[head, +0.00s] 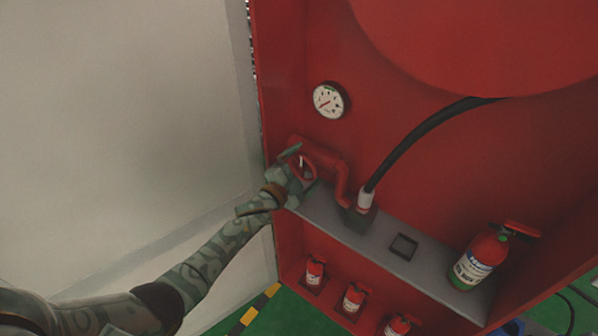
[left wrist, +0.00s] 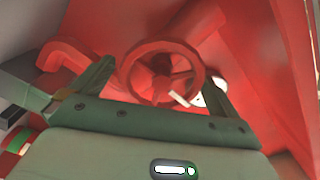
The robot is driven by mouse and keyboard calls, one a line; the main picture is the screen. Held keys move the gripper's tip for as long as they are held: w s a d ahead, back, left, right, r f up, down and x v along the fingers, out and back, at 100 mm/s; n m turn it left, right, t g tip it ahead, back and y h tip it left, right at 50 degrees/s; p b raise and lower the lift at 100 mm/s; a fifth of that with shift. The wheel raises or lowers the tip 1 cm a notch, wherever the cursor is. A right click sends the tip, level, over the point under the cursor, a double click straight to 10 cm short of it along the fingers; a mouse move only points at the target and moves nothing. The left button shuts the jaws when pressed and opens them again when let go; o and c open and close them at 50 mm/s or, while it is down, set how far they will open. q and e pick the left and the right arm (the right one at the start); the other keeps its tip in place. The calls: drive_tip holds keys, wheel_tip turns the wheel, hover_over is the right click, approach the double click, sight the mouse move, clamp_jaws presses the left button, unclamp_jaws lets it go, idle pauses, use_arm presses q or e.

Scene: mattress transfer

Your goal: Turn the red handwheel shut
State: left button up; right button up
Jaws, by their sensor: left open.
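The red handwheel (head: 307,168) sits on a red pipe (head: 328,160) at the left of the red cabinet, above the grey shelf. In the left wrist view the round handwheel (left wrist: 161,73) with its spokes shows between the two fingers. A small white piece shows at its lower right. My left gripper (head: 298,165) is at the handwheel, open, with one finger on either side of it. I cannot tell whether the fingers touch the rim. My right gripper is in neither view.
A pressure gauge (head: 328,100) is above the handwheel. A black hose (head: 412,139) runs from a fitting beside it. A fire extinguisher (head: 480,260) stands on the grey shelf (head: 340,228) at right; several smaller ones (head: 353,298) stand below. The white cabinet door (head: 125,120) is at left.

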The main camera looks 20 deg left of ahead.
use_arm(q)
drive_tip(key=p+v, duration=0.2)
drive_tip(key=v, duration=1.4)
drive_tip(key=shift+s, duration=0.15)
